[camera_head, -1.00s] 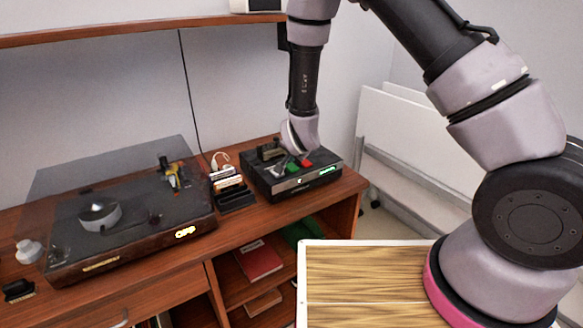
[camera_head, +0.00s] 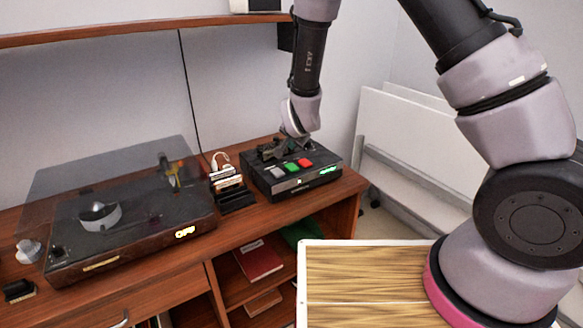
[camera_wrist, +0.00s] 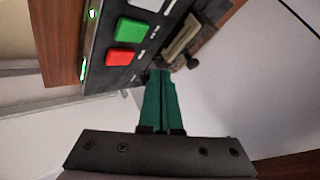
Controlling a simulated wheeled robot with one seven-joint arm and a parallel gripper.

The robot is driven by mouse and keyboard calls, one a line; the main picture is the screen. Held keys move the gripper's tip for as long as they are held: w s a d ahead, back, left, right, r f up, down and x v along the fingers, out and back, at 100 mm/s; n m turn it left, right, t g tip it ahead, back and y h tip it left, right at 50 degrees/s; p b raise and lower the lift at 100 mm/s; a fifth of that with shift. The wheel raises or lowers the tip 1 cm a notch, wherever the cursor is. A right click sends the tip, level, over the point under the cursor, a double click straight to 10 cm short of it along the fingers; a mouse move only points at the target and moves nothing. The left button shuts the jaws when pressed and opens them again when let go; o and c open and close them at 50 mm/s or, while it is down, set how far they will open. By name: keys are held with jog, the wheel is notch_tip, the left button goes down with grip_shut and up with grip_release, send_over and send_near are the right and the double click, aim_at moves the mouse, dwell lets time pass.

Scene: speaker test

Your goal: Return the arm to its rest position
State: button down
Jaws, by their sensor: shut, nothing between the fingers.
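My gripper (camera_wrist: 160,98) shows in the wrist view as two green fingers, shut together with nothing between them. In the head view my wrist hangs over the back of a black box with buttons, and the fingers are hard to make out there. The black box (camera_head: 320,180) stands on the wooden cabinet, with a white, a green (camera_head: 291,166) and a red button (camera_head: 305,162) on top and a lit green display on its front. In the wrist view the red button (camera_wrist: 121,57) and green button (camera_wrist: 132,29) lie up and left of my fingertips, apart from them.
A turntable (camera_head: 130,238) with a tinted lid and a lit "OFF" sign stands left on the wooden cabinet (camera_head: 240,230). A small rack (camera_head: 232,190) sits between it and the box. A shelf (camera_head: 130,28) runs above. White panels (camera_head: 410,150) lean at the right wall.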

jog(key=s+d+r+y, duration=0.1)
jog(key=d+r, duration=0.3)
jog(key=r, duration=0.4)
jog(key=s+d+r+g, duration=0.1)
jog(key=s+d+r, duration=0.1)
jog(key=d+r, duration=0.4)
jog(key=s+d+r+y, duration=0.1)
jog(key=d+r, duration=0.2)
jog(key=r, duration=0.6)
jog(key=s+d+r+n, duration=0.1)
jog(key=s+d+r, duration=0.2)
jog(key=s, duration=0.4)
jog(key=s+d+r+n+h, duration=0.1)
jog(key=s+d+r, duration=0.3)
jog(key=s+d, duration=0.2)
jog(key=s+d+r, duration=0.3)
jog(key=s+d, duration=0.2)
jog(key=s, duration=0.3)
jog(key=shift+s+r+n+g+h, duration=0.3)
jog(key=shift+s+r+n+g, duration=0.05)
jog(key=shift+n+g, duration=0.05)
